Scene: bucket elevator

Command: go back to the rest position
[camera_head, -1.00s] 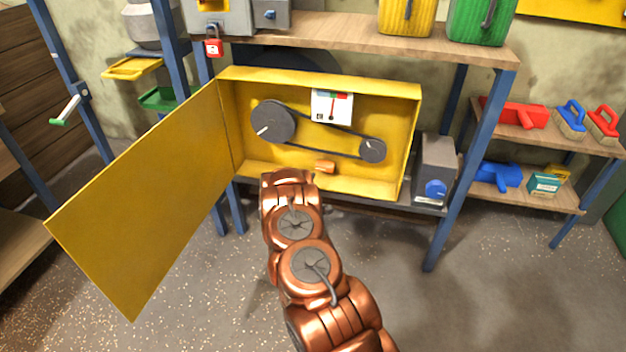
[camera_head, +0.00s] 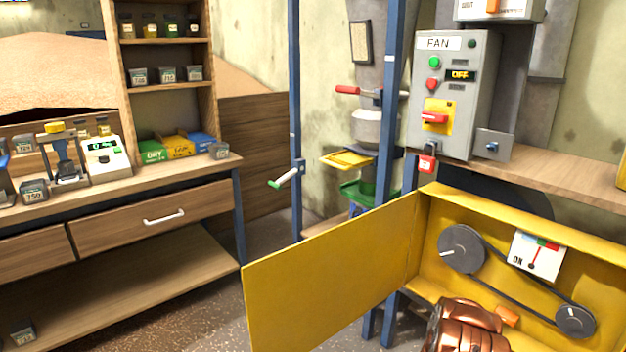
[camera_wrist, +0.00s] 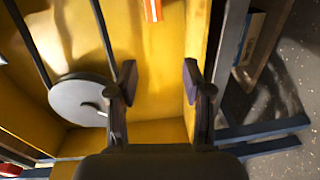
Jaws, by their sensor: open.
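My gripper (camera_wrist: 160,88) shows in the wrist view with its two dark fingers apart and nothing between them. It is at the open yellow box (camera_head: 500,222), whose yellow wall and floor lie behind the fingers. A grey pulley (camera_wrist: 82,100) with a dark belt is to the left of the fingers. An orange piece (camera_wrist: 153,10) is at the top edge, apart from them. In the head view my copper arm reaches the box at the bottom right, and the gripper itself is hidden there.
The box's yellow door (camera_head: 335,275) stands wide open to the left. Blue posts (camera_head: 385,130) rise beside it. A grey FAN panel (camera_head: 452,95) reading OFF and a red padlock (camera_head: 427,163) are above. A wooden workbench (camera_head: 120,200) stands at left, with bare floor between.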

